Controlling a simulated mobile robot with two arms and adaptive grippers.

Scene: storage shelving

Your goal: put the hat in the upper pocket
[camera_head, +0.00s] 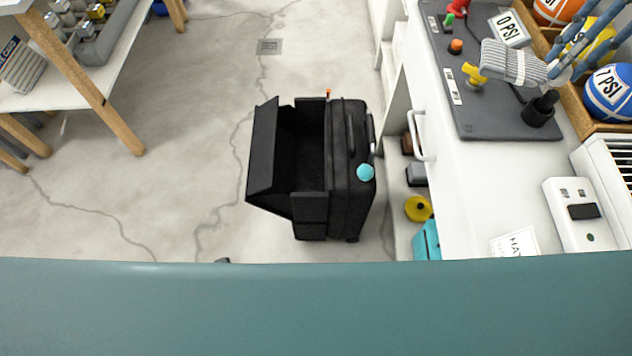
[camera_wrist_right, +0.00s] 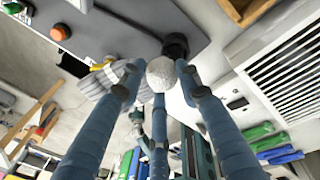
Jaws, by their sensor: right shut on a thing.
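The hat (camera_head: 512,62) is grey, knitted and ribbed, and is above the dark grey mat on the right counter. My right gripper (camera_head: 556,70) has blue fingers and comes in from the upper right. It is shut on the hat at its pom-pom end. In the right wrist view the fingers (camera_wrist_right: 158,84) close around the pale round pom-pom (camera_wrist_right: 161,72), with the grey hat body (camera_wrist_right: 103,82) beyond. A black suitcase (camera_head: 350,190) stands on the floor at the middle. Its pocket flap (camera_head: 263,150) hangs open to the left, showing a dark hollow. My left gripper is not in view.
The mat (camera_head: 455,60) holds a yellow peg (camera_head: 474,76), other coloured pegs and a black cup (camera_head: 540,108). Balls, such as a blue one (camera_head: 608,92), sit in wooden bins at right. A table (camera_head: 85,80) stands at upper left. The floor around the suitcase is clear.

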